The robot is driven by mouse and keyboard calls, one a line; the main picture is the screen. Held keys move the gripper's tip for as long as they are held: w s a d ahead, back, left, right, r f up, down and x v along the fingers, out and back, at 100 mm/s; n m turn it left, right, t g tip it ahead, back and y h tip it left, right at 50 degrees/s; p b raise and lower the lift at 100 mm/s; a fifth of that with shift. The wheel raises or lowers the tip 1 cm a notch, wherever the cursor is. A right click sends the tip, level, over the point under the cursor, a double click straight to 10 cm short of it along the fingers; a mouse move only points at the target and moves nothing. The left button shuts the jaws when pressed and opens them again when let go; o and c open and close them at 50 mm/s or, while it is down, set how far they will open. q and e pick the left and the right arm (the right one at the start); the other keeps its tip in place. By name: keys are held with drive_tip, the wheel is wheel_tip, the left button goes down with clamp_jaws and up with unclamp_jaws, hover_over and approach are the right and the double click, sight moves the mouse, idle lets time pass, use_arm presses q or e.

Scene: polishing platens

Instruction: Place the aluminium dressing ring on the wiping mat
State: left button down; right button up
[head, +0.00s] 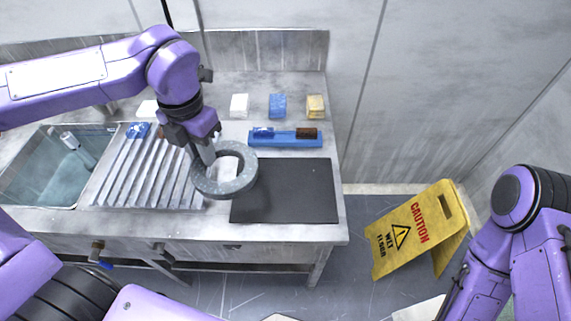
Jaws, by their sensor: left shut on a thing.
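The grey aluminium dressing ring (240,184) hangs from my left gripper (208,154), which is shut on the ring's far left rim. The ring looks roughly level. In the head view it overlaps the right end of the ribbed drainboard and the left edge of the black wiping mat (290,198). It seems held above the counter, but its exact height is hard to tell. The mat lies flat on the steel counter to the right, and nothing rests on it. My right arm shows at the right, with its gripper out of view.
A blue tray (285,141) with a blue and a brown item lies behind the mat. White, blue and yellow blocks (278,105) stand farther back. The sink (55,165) and ribbed drainboard (140,178) are at left. A yellow caution sign (418,232) stands on the floor at right.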

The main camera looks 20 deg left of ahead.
use_arm(q)
drive_tip(key=w+d+f+p, duration=0.1)
drive_tip(key=w+d+f, duration=0.1)
drive_tip(key=d, duration=0.3)
drive_tip(key=p, duration=0.1)
hover_over(266, 180)
drive_tip(key=f, duration=0.6)
drive_tip(key=shift+a+f, duration=0.2)
drive_tip(key=shift+a, duration=0.1)
drive_tip(key=shift+d+f, duration=0.15)
drive_tip(key=shift+f, duration=0.05)
drive_tip(key=f, duration=0.3)
drive_tip(key=shift+d+f, duration=0.15)
drive_tip(key=shift+d, duration=0.1)
drive_tip(key=shift+w+f, duration=0.2)
drive_tip(key=shift+s, duration=0.2)
drive_tip(key=c, duration=1)
unclamp_jaws()
drive_tip(key=shift+f, duration=0.1)
use_arm(e)
drive_tip(key=r, duration=0.1)
drive_tip(key=s+r, duration=0.1)
drive_tip(key=shift+s+r, duration=0.1)
drive_tip(key=shift+r, duration=0.25)
